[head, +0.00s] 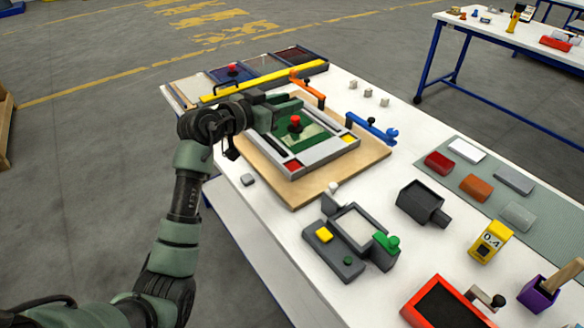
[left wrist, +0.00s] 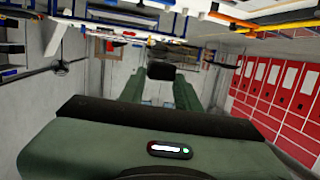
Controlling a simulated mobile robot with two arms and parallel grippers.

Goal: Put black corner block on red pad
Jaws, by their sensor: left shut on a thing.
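My left gripper (head: 284,104) reaches over the back left part of a grey frame (head: 322,155) on a wooden board. In the left wrist view its two green fingers are shut on a small black block (left wrist: 160,71), seen between the fingertips. In the head view I cannot make this block out clearly against the gripper. The red pad (head: 293,165) lies bare at the frame's near corner, apart from the gripper. A yellow pad (head: 348,138) lies at the frame's right corner. My right gripper is not in view.
A red knob (head: 295,121) stands on the green plate inside the frame. An orange clamp (head: 309,88) and a blue clamp (head: 372,127) flank it. A grey device (head: 335,256) stands in front of the wooden board (head: 358,164). A small grey block (head: 248,180) lies near the left table edge.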

